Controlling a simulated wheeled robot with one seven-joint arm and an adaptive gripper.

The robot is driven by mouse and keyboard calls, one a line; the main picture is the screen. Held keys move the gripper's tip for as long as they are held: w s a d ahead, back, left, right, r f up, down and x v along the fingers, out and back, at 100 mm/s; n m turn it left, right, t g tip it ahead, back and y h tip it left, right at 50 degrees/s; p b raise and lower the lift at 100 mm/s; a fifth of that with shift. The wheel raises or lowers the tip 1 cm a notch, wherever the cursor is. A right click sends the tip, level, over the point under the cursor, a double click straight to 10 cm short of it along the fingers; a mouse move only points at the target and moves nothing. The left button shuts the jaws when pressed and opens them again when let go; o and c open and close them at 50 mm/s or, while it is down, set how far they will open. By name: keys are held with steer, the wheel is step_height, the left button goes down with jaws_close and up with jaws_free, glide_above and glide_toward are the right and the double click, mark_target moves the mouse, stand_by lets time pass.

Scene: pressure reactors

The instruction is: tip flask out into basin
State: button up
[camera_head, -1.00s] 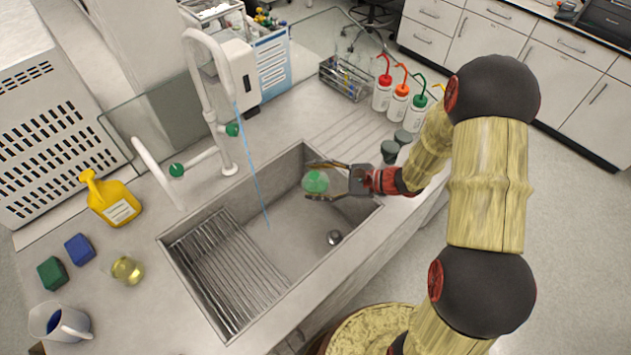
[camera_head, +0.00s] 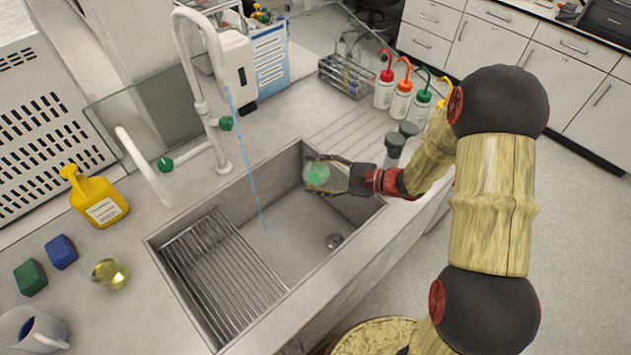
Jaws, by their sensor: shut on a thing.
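My gripper (camera_head: 322,176) reaches in from the right over the right end of the basin (camera_head: 285,245). It is shut on a small clear flask (camera_head: 316,173) with green in it. The flask is over the basin's back right part. Its mouth and exact tilt are hard to make out. The basin is a grey sink set in the bench, with a metal rack in its left half and a round drain (camera_head: 334,241) at the right. A thin blue stream of water runs from the tall white tap (camera_head: 205,100) into the basin.
Squeeze bottles (camera_head: 402,98) and dark-capped containers (camera_head: 394,150) stand behind and right of my gripper. A yellow bottle (camera_head: 100,197), sponges (camera_head: 61,252), a small yellow flask (camera_head: 110,274) and a jug (camera_head: 30,330) stand left of the basin. The basin's middle is open.

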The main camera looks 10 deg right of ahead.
steer(key=shift+w+d+f+n+t+b, duration=0.15)
steer(key=shift+w+f+n+b, duration=0.25)
steer(key=shift+b, duration=0.45)
steer(key=shift+w+d+f+n+t+b, duration=0.1)
steer(key=shift+w+f+n+t+b, duration=0.1)
steer(key=shift+w+b, duration=0.6)
steer(key=shift+b, duration=0.35)
steer(key=shift+w+d+r+n+t+y+b, duration=0.1)
steer(key=shift+w+r+n+t+y+b, duration=0.35)
steer(key=shift+r+n+b, duration=1.3)
steer(key=shift+w+d+r+n+t+y+b, duration=0.1)
steer(key=shift+w+r+n+t+y+b, duration=0.35)
steer(key=shift+r+n+b, duration=1.3)
steer(key=shift+w+d+r+n+t+y+b, duration=0.15)
steer(key=shift+r+n+t+y+b, duration=0.55)
steer(key=shift+r+n+b, duration=1.05)
steer(key=shift+f+b, duration=0.35)
steer(key=shift+b, duration=0.05)
